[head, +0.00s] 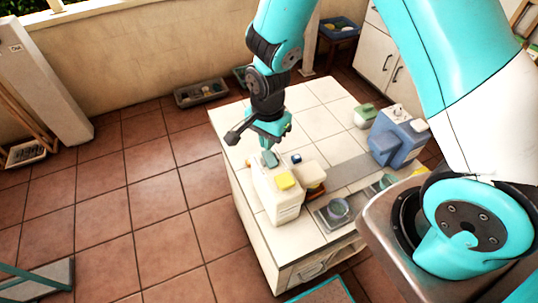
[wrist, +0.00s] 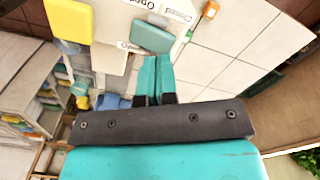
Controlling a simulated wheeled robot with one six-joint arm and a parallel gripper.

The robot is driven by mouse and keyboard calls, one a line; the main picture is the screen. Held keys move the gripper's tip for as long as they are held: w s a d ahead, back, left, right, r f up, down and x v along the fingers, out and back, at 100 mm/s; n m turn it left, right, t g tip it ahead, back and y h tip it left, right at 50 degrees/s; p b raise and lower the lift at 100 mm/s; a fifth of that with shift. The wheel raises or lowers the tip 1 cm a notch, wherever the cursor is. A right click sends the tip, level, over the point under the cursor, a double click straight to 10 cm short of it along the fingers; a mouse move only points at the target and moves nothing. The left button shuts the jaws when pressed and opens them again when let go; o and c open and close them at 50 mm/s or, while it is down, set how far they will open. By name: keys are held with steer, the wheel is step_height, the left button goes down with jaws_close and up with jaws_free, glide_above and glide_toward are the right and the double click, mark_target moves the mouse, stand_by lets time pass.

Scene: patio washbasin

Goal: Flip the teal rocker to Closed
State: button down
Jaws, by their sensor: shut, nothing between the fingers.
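The teal rocker (head: 270,158) sits on top of a white box-shaped unit (head: 277,204) on the tiled counter. In the wrist view the rocker (wrist: 152,37) is a flat teal block between printed labels; a Closed label (wrist: 178,12) is readable beside it, and another label is partly cut off by the picture's top edge. My gripper (head: 272,142) is just above the rocker in the head view. Its teal fingers (wrist: 155,62) are shut together and empty, with the tips close to the rocker; I cannot tell whether they touch. I cannot tell which way the rocker is tilted.
A yellow block (head: 285,181) is on the same unit, near the rocker. A brown-and-white box (head: 310,178) stands beside the unit. A basin (head: 338,210), a blue unit (head: 395,142) and a green-lidded box (head: 364,116) are farther right. The counter's back left is clear.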

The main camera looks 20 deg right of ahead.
mark_target(268, 154)
steer(key=shift+f+b, duration=1.3)
steer(key=shift+f, duration=0.45)
stand_by(1.2)
steer(key=shift+r, duration=0.1)
step_height(268, 154, up, 7)
steer(key=p, duration=0.6)
stand_by(0.5)
steer(key=shift+a+r+b, duration=0.15)
steer(key=shift+r+b, duration=0.05)
steer(key=shift+b, duration=0.1)
steer(key=s+a+r+n+y+b, duration=0.2)
steer(key=s+r+n+b, duration=0.2)
steer(key=s+r+n, duration=0.3)
steer(key=s+a+r+n+y+b, duration=0.2)
steer(key=s+r+n+b, duration=0.2)
steer(key=s+r+n, duration=0.4)
steer(key=s+n, duration=0.3)
steer(key=n, duration=0.1)
steer(key=shift+a, duration=0.2)
